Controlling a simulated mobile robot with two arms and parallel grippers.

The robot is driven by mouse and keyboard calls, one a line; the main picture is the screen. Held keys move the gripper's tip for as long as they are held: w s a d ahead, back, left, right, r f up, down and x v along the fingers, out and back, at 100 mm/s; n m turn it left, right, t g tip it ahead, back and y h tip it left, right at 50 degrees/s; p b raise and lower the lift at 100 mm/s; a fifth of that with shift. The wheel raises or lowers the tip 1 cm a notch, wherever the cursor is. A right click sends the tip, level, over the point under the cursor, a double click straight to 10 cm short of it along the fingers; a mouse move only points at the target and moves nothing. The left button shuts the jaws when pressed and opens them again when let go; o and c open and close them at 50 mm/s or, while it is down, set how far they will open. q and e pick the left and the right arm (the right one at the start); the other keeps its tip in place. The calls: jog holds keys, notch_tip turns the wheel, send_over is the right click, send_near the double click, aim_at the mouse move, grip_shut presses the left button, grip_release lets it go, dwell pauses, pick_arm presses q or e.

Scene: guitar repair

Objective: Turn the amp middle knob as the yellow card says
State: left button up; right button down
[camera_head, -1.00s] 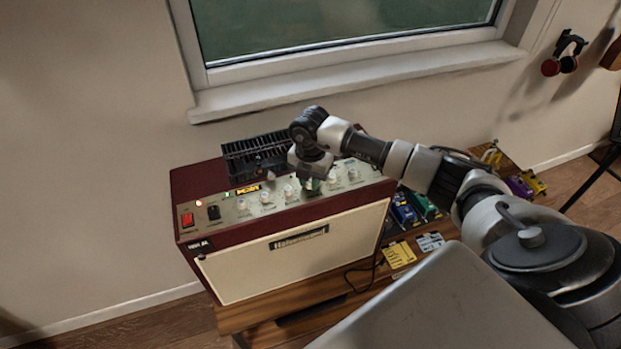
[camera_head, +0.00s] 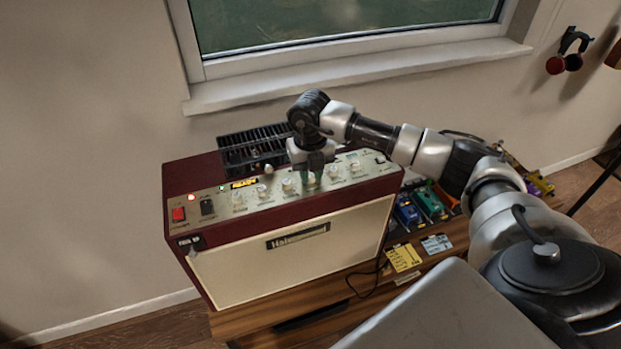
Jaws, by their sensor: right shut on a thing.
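The red and cream amp (camera_head: 285,262) stands on a wooden bench, with a row of several pale knobs along its top panel. My right gripper (camera_head: 311,177) comes down onto this row from above and is shut on one amp knob, right of the row's left three. The fingers hide most of that knob, so I cannot see where its pointer stands. A yellow card (camera_head: 403,257) lies on the bench to the right of the amp; its writing is too small to read. My left gripper is not in view.
A black finned unit (camera_head: 253,146) sits on the amp behind the knobs. A red switch (camera_head: 178,214) is at the panel's left end. A pale blue card (camera_head: 436,244) and several coloured pedals (camera_head: 430,203) are to the right. A dark cable runs beside the amp.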

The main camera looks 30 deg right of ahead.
jog(key=n+b, duration=0.3)
jog(key=n, duration=0.1)
jog(key=shift+f+n, duration=0.1)
jog(key=shift+n, duration=0.2)
jog(key=n+b, duration=0.2)
jog(key=n, duration=0.1)
jog(key=shift+n+b, duration=0.3)
jog(key=n+b, duration=0.2)
jog(key=n, duration=0.1)
jog(key=shift+r+n+b, duration=0.2)
jog(key=shift+n+b, duration=0.55)
jog(key=shift+n, duration=1.15)
jog(key=c, duration=1)
grip_release()
